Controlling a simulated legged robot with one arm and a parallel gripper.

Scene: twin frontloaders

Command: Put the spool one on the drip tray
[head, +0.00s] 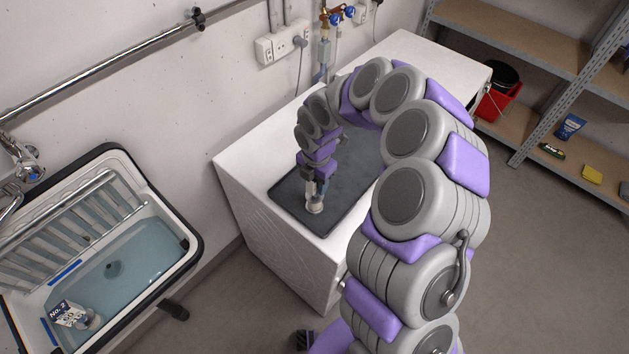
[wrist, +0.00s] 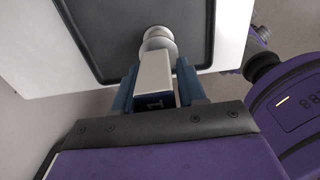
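My gripper (head: 316,188) points down over the front left part of the dark drip tray (head: 285,193), which lies on top of a white appliance. In the wrist view its blue fingers (wrist: 158,75) stand on both sides of a white block with a dark label marked 1. This block belongs to spool one, whose round grey-white end (wrist: 158,40) shows just beyond the fingertips. In the head view spool one (head: 314,208) shows under the fingers, above the tray's surface or touching it; I cannot tell which. The tray's dark rim (wrist: 95,60) also shows in the wrist view.
A sink (head: 150,250) with bluish water and a wire rack stands at the left. In it lies another spool with a No. 2 label (head: 68,313). Pipes and valves (head: 325,45) rise behind the appliance. A shelf (head: 520,45) and red bucket (head: 497,102) are at the right.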

